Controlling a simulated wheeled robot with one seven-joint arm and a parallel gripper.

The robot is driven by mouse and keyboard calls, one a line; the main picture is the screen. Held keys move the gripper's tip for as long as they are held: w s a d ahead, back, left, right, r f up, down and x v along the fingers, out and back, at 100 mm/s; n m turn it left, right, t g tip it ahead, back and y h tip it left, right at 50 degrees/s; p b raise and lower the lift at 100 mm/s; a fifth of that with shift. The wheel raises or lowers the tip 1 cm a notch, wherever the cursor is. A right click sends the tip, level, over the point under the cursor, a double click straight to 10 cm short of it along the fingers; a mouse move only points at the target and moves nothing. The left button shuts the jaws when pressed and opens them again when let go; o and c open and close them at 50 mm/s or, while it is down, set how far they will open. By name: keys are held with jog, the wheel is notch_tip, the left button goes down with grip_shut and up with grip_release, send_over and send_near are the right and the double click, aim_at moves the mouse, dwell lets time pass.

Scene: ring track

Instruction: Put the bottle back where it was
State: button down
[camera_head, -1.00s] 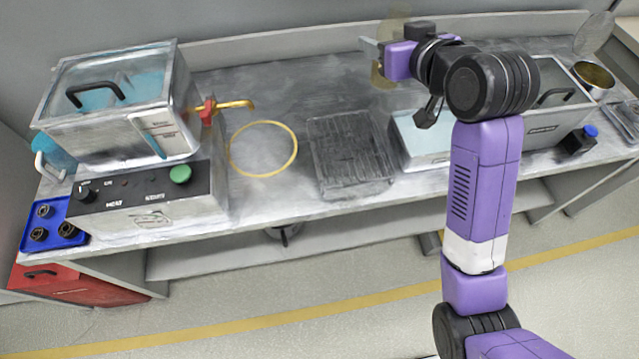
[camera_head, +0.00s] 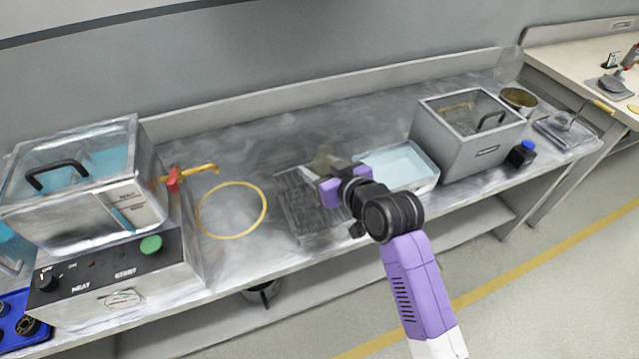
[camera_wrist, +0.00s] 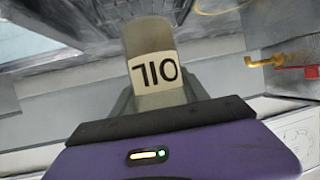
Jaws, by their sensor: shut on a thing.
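The bottle (camera_wrist: 152,42) is pale and translucent, with a white label reading OIL that appears upside down in the wrist view. My gripper (camera_wrist: 160,98) is shut on it, one finger at each side. In the head view the bottle (camera_head: 322,158) shows small and blurred beyond my purple gripper (camera_head: 325,176). It appears in front of the far edge of a dark ribbed rack (camera_head: 297,212). I cannot tell whether the bottle touches anything below. A yellow ring (camera_head: 265,208) lies flat on the bench, left of the rack.
On the grey bench (camera_head: 255,150), a lidded bath with a red-handled brass tap (camera_head: 173,180) stands left. A pale-blue-filled tray (camera_head: 425,184) and a grey lidded box (camera_head: 455,155) stand right. The back of the bench is clear.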

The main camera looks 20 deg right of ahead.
jog(key=shift+f, duration=2.55)
jog(key=shift+f, duration=0.15)
jog(key=c, duration=0.6)
grip_release()
jog(key=shift+r, duration=0.25)
jog(key=v, duration=1.2)
jog(key=shift+f, duration=0.2)
jog(key=shift+s, duration=0.1)
